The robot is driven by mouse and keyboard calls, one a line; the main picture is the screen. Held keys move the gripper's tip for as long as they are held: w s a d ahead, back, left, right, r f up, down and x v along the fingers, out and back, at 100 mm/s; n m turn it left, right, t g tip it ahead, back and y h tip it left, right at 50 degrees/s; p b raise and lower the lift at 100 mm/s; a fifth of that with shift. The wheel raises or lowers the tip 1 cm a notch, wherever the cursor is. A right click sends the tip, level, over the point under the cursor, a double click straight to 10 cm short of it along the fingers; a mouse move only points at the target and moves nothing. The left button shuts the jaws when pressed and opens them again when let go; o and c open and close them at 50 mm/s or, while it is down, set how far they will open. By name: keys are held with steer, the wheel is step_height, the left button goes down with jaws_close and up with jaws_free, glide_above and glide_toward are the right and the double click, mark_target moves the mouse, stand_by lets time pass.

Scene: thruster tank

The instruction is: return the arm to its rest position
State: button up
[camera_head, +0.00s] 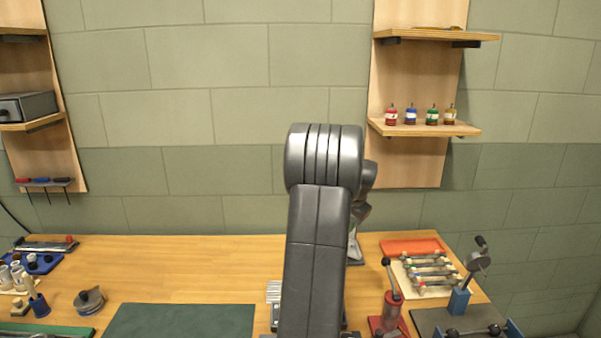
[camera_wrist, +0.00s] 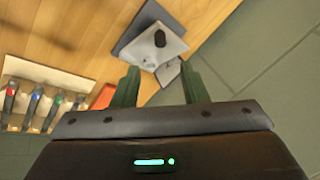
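My arm rises in the middle of the camera_head view, its dark grey links standing over the workbench (camera_head: 200,265) and hiding part of it. My gripper is hidden behind the arm there. In the wrist view my gripper (camera_wrist: 160,75) shows two dark green fingers spread apart, with nothing held between them. Beyond the fingertips is a grey plate-like fixture (camera_wrist: 140,45) with a black knob, apart from the fingers as far as I can tell.
A dark green mat (camera_head: 180,320) lies at the front. At right are a red lever press (camera_head: 390,312), a rack of rods (camera_head: 428,270) and a blue-based lever tool (camera_head: 460,300). A wall shelf (camera_head: 425,130) holds small coloured bottles. The bench's back left is mostly clear.

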steer(key=p+x, duration=0.1)
steer(key=x, duration=0.9)
steer(key=shift+p, duration=0.35)
steer(key=shift+w+a+f, duration=0.1)
steer(key=shift+a+f, duration=0.05)
steer(key=shift+f, duration=0.1)
steer(key=shift+r, duration=0.55)
steer(key=b+v, duration=0.3)
steer(key=v, duration=1)
steer(key=p+x, duration=0.3)
steer(key=x, duration=1.1)
steer(key=shift+f, duration=0.15)
steer(key=shift+s+a+f+h+b, duration=0.25)
steer(key=shift+a+f+h+b, duration=0.25)
steer(key=shift+h, duration=0.3)
